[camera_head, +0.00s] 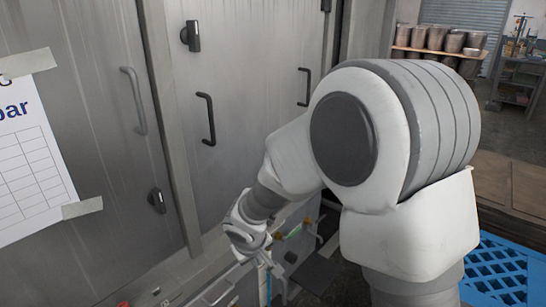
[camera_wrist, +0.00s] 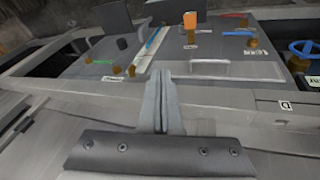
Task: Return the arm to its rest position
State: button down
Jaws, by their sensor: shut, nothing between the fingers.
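My gripper (camera_wrist: 161,80) is shut, with its two fingers together and nothing between them in the wrist view. In the head view my arm reaches down and away, and the gripper (camera_head: 274,282) is small and low in the picture, beside the grey metal cabinets. The wrist view shows a grey panel (camera_wrist: 205,68) beyond the fingertips, with a bar handle, labels and several coloured parts. I cannot tell whether the fingertips touch it.
Tall grey metal doors (camera_head: 235,110) with dark handles stand at the left and centre. A taped paper sheet (camera_head: 30,165) hangs at far left. A blue crate (camera_head: 497,272) stands at lower right. Metal pots (camera_head: 436,38) sit on a shelf behind my arm.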

jog(key=s+d+r+m+h, duration=0.1)
jog(key=s+d+r+m, duration=0.45)
jog(key=d+r, duration=0.9)
jog(key=s+d+r+m+t+y, duration=0.1)
jog(key=s+d+r, duration=0.15)
jog(key=s, duration=0.45)
jog(key=s+d+r, duration=0.1)
jog(key=s+r, duration=0.2)
jog(key=s, duration=0.5)
notch_tip(320, 180, up, 16)
jog(key=p, duration=1.5)
jog(key=shift+p, duration=0.4)
jog(key=shift+f, duration=0.1)
